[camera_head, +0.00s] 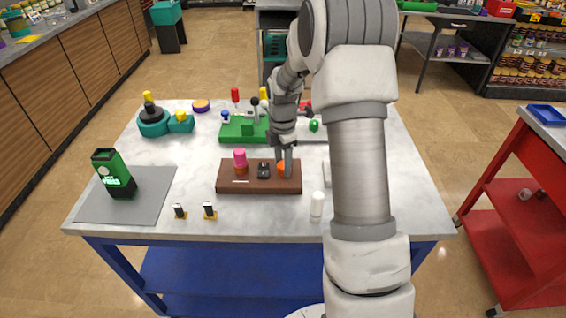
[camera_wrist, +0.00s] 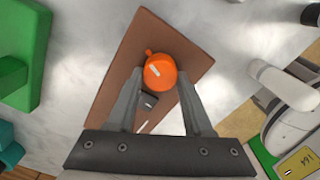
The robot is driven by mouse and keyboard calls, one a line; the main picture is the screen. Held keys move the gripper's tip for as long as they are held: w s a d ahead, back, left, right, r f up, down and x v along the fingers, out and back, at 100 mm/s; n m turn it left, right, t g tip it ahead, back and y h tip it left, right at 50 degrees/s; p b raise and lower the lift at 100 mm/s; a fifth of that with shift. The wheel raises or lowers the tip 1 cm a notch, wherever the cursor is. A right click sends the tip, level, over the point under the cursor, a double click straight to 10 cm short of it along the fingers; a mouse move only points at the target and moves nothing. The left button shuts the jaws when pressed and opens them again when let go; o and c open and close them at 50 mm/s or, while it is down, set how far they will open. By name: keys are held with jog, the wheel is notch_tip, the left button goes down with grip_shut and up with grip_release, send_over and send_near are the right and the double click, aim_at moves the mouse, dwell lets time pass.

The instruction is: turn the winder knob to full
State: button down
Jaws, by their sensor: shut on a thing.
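The winder knob, which I take to be the round orange knob (camera_wrist: 160,71), sits on a brown board (camera_wrist: 140,50). It has a small side lug and a white mark on top. My gripper (camera_wrist: 161,80) is shut on the orange knob, with one finger on each side. In the head view, my gripper (camera_head: 284,168) comes down from above at the right end of the brown board (camera_head: 225,188). Only part of the orange knob (camera_head: 281,170) shows there, behind the fingers.
A black switch (camera_head: 263,170) and a pink-topped piece (camera_head: 240,160) share the board. A green base (camera_head: 235,130) with levers stands behind. A white cylinder (camera_head: 317,206) stands in front. A green-black device (camera_head: 113,174) stands on a grey mat (camera_head: 150,205) at left.

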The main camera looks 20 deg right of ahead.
jog(key=m, duration=0.5)
jog(key=shift+w+m, duration=0.1)
jog(key=shift+m, duration=0.2)
jog(key=m, duration=0.5)
jog(key=shift+w+d+b, duration=0.1)
jog(key=shift+b, duration=0.3)
jog(key=m, duration=0.5)
jog(key=shift+d+r+m, duration=0.1)
jog(key=shift+m, duration=0.3)
jog(key=m, duration=1)
jog(key=shift+d+m+p, duration=0.15)
jog(key=shift+m+p, duration=0.2)
jog(key=shift+m, duration=0.05)
jog(key=m+p, duration=0.1)
jog(key=m, duration=0.4)
jog(key=shift+m, duration=0.3)
jog(key=m+p, duration=0.2)
jog(key=m, duration=0.3)
jog(key=shift+r, duration=0.1)
jog(key=m, duration=0.1)
jog(key=m+p, duration=0.1)
jog(key=m, duration=0.1)
jog(key=m+p, duration=0.1)
jog(key=m, duration=0.1)
jog(key=shift+s, duration=0.25)
